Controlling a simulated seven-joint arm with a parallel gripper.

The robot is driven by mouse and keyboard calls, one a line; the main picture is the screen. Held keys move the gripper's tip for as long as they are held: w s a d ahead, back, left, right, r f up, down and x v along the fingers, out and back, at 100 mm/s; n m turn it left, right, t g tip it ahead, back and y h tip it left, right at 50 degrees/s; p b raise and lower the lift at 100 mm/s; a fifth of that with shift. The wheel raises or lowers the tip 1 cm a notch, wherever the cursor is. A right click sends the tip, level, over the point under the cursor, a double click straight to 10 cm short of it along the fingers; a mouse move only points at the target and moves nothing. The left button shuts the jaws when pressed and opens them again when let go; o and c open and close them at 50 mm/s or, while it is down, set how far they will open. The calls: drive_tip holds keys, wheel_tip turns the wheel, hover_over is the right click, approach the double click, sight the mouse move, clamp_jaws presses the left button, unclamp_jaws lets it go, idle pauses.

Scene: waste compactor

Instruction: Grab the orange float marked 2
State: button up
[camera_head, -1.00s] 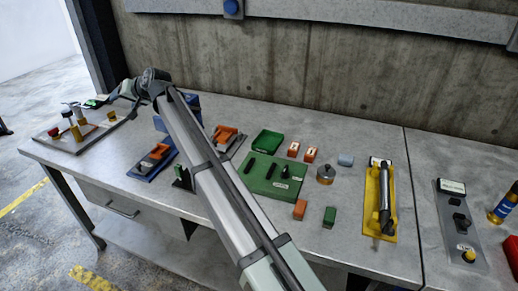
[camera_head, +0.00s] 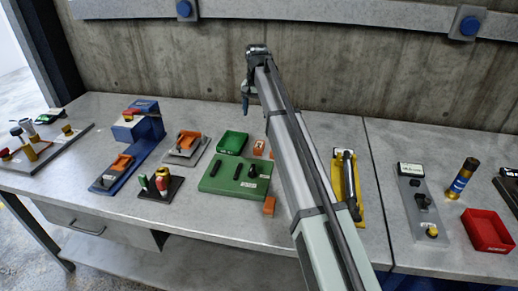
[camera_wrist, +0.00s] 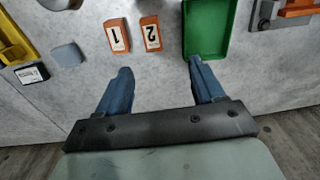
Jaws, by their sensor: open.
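The orange float marked 2 (camera_wrist: 151,33) lies on the grey table in the wrist view, with a white label on its top. The orange float marked 1 (camera_wrist: 117,35) lies just left of it. My gripper (camera_wrist: 160,78) is open and empty, its two blue fingers pointing toward the floats, which sit beyond the fingertips and between their lines. In the head view my gripper (camera_head: 246,105) hangs above the back of the table. One orange float (camera_head: 259,148) shows there beside my arm; its number is unclear, and my arm hides the other.
A green tray (camera_wrist: 207,30) stands close right of float 2, near the right finger. A grey-blue block (camera_wrist: 67,55) lies to the left. A green board (camera_head: 236,179) and another orange block (camera_head: 269,206) are nearer the front. A yellow holder (camera_head: 361,215) stands to the right.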

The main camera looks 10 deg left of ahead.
drive_tip(key=d, duration=0.1)
hover_over(259, 144)
drive_tip(key=f, duration=0.8)
drive_tip(key=shift+s+d+f, duration=0.1)
drive_tip(key=shift+s+d, duration=0.1)
drive_tip(key=shift+s, duration=0.2)
drive_tip(key=shift+w+a+f, duration=0.1)
drive_tip(key=shift+w+f, duration=0.05)
drive_tip(key=shift+f, duration=1.4)
drive_tip(key=shift+w+a+f, duration=0.1)
drive_tip(key=shift+f, duration=1.4)
drive_tip(key=c, duration=1.2)
drive_tip(key=shift+r, duration=0.15)
